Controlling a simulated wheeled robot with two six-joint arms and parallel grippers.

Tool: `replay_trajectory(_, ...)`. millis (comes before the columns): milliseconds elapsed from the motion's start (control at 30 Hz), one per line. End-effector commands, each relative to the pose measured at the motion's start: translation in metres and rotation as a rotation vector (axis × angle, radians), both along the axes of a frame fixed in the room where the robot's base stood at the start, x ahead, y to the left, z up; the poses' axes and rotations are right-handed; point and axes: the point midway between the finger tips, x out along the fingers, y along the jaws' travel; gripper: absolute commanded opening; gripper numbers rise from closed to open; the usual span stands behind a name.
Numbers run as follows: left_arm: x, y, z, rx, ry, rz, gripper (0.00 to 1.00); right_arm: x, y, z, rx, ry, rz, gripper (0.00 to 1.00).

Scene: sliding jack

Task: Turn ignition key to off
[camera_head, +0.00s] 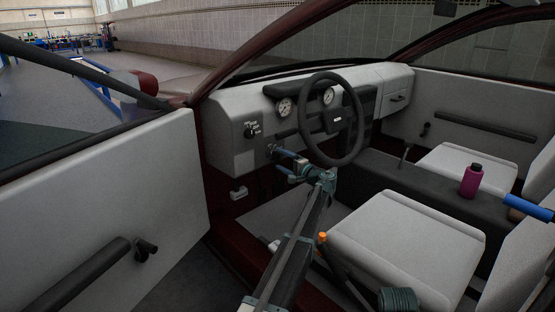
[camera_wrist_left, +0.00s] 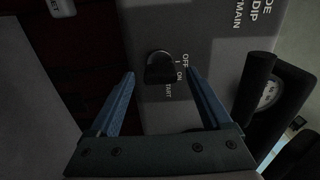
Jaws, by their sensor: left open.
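The dark ignition key (camera_wrist_left: 160,67) sits in the grey dashboard panel, next to the printed words OFF, ON and START, in the left wrist view. I cannot tell for sure which word it points to. My left gripper (camera_wrist_left: 160,74) is open, with one blue finger on each side of the key and a gap to it on both sides. My right gripper is not in view.
The black steering wheel (camera_head: 358,125) stands just right of my left gripper. A light switch knob (camera_head: 252,131) is on the panel at left. The open door (camera_head: 90,195) is on the left, and a grey seat (camera_head: 405,240) is at right. A magenta bottle (camera_head: 470,181) stands on the console.

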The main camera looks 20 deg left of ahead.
Motion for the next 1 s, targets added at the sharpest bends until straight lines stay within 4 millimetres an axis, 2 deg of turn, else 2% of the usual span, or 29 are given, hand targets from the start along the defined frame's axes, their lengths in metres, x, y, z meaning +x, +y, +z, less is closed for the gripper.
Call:
replay_trajectory(33,-0.006,-0.013,0.0,0.0,0.0,-0.004,0.82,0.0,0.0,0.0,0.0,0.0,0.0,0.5)
replay_trajectory(200,-0.021,-0.048,0.0,0.0,0.0,-0.003,0.82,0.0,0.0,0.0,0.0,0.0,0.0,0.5)
replay_trajectory(433,-0.036,-0.084,0.0,0.0,-0.001,-0.002,0.82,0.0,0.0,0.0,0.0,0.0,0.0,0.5)
replay_trajectory(700,-0.042,-0.101,0.0,0.0,-0.001,-0.001,0.82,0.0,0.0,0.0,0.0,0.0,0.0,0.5)
replay_trajectory(1000,-0.042,-0.102,0.0,0.0,-0.001,0.0,0.82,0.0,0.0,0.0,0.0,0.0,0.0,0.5)
